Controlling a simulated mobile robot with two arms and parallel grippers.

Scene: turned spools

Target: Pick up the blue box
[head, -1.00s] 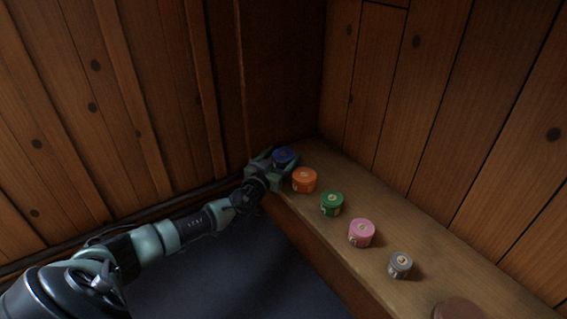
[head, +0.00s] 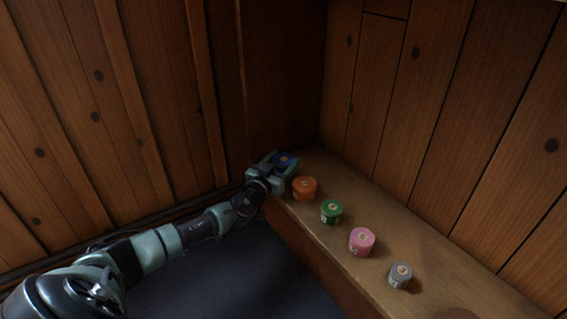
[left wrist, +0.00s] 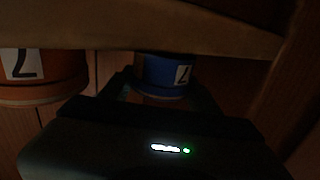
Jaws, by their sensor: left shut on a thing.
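The blue box (head: 284,158) is a small round spool-like box at the far end of the wooden shelf, near the corner. It also shows in the left wrist view (left wrist: 163,75), with part of a white label on its side. My left gripper (head: 277,160) is shut on the blue box, with one finger on each side of it. The fingers hide part of its side in the head view. I cannot tell whether it is lifted off the shelf. My right gripper is not in view.
An orange box (head: 304,190) stands close beside my left gripper. A green box (head: 332,212), a pink box (head: 362,241) and a grey box (head: 399,277) follow along the shelf (head: 425,243). A brown round thing (head: 458,314) is cut off at the bottom. Plank walls meet behind the blue box.

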